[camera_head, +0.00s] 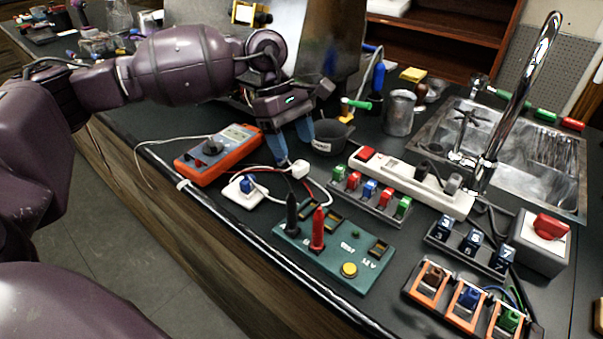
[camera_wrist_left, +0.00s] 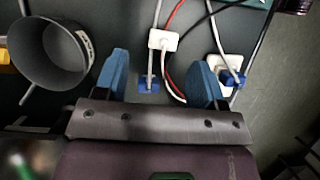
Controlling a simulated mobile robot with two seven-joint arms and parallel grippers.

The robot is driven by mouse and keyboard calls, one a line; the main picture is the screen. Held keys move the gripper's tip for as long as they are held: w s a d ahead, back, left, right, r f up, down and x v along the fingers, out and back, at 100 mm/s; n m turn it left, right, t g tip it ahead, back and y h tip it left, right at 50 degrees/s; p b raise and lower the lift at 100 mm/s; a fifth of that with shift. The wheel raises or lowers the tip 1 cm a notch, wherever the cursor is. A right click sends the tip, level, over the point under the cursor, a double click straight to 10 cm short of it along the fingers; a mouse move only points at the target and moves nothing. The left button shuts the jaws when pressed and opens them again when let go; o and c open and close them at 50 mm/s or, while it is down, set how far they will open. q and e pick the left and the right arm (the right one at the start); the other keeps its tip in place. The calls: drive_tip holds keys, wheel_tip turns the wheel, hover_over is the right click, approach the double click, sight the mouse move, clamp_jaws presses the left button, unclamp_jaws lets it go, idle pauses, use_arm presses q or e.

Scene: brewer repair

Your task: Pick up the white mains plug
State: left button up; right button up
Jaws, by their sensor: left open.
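The white mains plug (camera_head: 300,169) lies on the dark bench beside the orange multimeter, with cable near it. In the left wrist view the plug (camera_wrist_left: 163,40) is a small white block just beyond the fingertips, roughly midway across the gap. My left gripper (camera_head: 293,140) points down behind the plug, its blue fingers apart. In the left wrist view the gripper (camera_wrist_left: 160,78) is open, and a small blue piece (camera_wrist_left: 149,85) with a white cable shows between the fingers. I cannot see the fingers touching the plug. My right gripper is out of view.
A dark pot (camera_head: 328,138) stands close right of the gripper. A white socket plate (camera_head: 242,192) with a blue piece, the orange multimeter (camera_head: 218,152) and red and black leads lie nearby. A white power strip (camera_head: 410,185) and a green board (camera_head: 335,255) sit to the right.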

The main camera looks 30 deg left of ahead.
sight(301, 165)
use_arm(q)
drive_tip(key=shift+s+d+f, duration=0.1)
drive_tip(key=shift+d+f, duration=0.1)
drive_tip(key=shift+f, duration=0.25)
drive_tip(key=shift+x, duration=2.3)
drive_tip(key=shift+s+d+r, duration=0.1)
drive_tip(key=shift+s, duration=0.05)
drive_tip(key=c, duration=1)
drive_tip(key=shift+r, duration=0.1)
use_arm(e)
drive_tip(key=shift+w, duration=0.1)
